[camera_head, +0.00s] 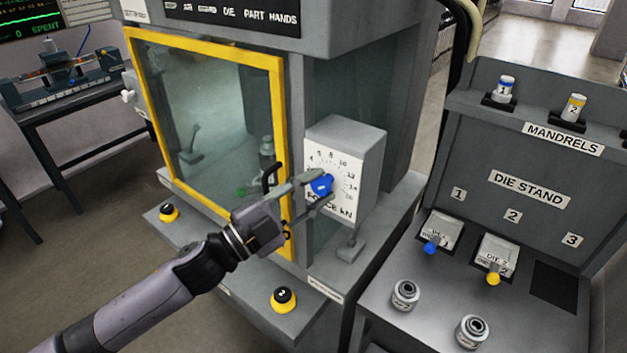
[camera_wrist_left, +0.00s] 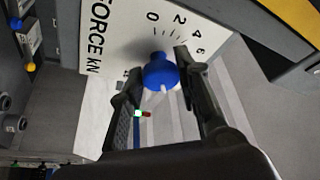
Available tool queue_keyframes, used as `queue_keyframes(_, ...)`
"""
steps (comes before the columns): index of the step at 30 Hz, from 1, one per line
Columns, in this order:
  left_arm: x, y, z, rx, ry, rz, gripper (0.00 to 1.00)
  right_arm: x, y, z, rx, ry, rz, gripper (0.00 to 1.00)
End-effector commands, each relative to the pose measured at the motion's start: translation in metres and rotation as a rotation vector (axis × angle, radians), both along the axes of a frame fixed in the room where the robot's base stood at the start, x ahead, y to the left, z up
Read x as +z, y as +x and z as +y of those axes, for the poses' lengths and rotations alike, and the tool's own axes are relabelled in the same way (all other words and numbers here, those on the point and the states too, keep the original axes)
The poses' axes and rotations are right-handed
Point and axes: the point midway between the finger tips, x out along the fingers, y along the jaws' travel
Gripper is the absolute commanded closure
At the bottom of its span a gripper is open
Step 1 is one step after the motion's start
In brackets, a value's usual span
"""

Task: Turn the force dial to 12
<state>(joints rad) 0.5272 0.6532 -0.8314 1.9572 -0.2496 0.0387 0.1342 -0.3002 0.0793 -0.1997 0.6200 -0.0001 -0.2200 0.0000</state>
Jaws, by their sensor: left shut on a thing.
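The force dial is a blue knob (camera_head: 321,185) on a white panel (camera_head: 345,196) marked with a scale and "FORCE kN", on the front of a grey box. My left gripper (camera_head: 323,185) is shut on the knob, with one finger on each side of it. In the left wrist view the blue knob (camera_wrist_left: 160,71) sits between the two dark fingers (camera_wrist_left: 158,68), and the numbers 0, 2, 4 and 6 show beside it. A pale mark shows on the knob there, but I cannot tell which number it points to. My right gripper is not in view.
A yellow-framed window door (camera_head: 281,120) with a black handle (camera_head: 270,176) stands left of the dial. A small grey lever (camera_head: 352,246) is below the box. Black-and-yellow buttons (camera_head: 284,299) sit on the front ledge. The die stand (camera_head: 530,187) is at the right.

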Motion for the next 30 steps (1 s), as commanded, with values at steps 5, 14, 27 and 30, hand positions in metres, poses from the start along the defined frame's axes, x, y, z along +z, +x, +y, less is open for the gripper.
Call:
queue_keyframes(5, 0.0030, 0.0005, 0.0006, 0.000, 0.061, -0.045, 0.97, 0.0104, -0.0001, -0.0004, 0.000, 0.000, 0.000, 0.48)
queue_keyframes(14, 0.0015, 0.0004, 0.0006, 0.000, 0.100, -0.073, 0.97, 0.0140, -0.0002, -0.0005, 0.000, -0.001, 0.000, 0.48)
queue_keyframes(27, 0.0012, 0.0004, 0.0005, 0.001, 0.101, -0.074, 0.64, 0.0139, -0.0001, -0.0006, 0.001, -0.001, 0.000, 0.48)
queue_keyframes(30, 0.0012, 0.0004, 0.0004, 0.001, 0.101, -0.074, 0.58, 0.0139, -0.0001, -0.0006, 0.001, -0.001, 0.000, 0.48)
